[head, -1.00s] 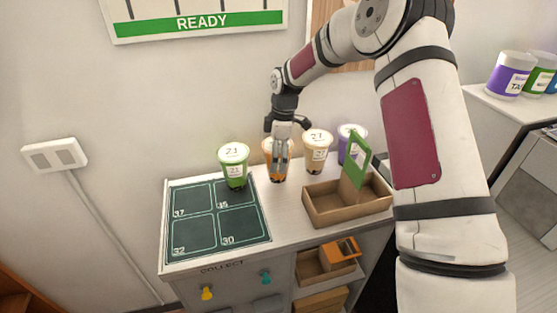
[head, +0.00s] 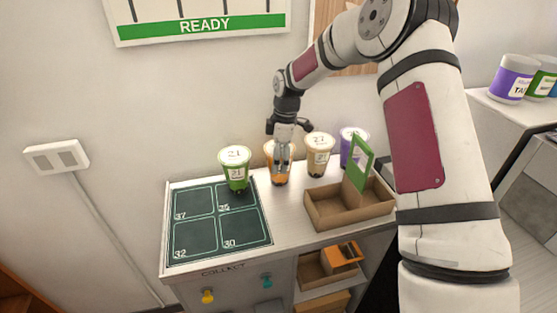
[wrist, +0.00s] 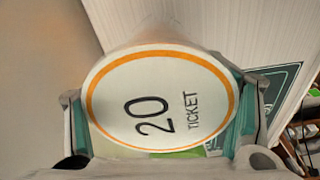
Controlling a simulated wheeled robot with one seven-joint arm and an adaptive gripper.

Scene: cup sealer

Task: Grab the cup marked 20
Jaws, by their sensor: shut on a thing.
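The cup marked 20 (wrist: 160,100) fills the middle of the wrist view. Its white lid has an orange rim and reads "20 TICKET". In the head view this orange cup (head: 279,178) stands at the back of the counter, partly covered by my gripper (head: 282,158). My gripper is shut on the cup, with one finger on each side of it. Its fingers also show at both sides of the lid in the wrist view (wrist: 160,112). I cannot tell whether the cup's base touches the counter.
A green cup marked 21 (head: 235,168) stands close on the left. A tan cup marked 27 (head: 318,157) and a purple cup (head: 346,146) stand on the right. A cardboard carrier (head: 335,212) sits at front right. The dark numbered mat (head: 196,236) has free squares.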

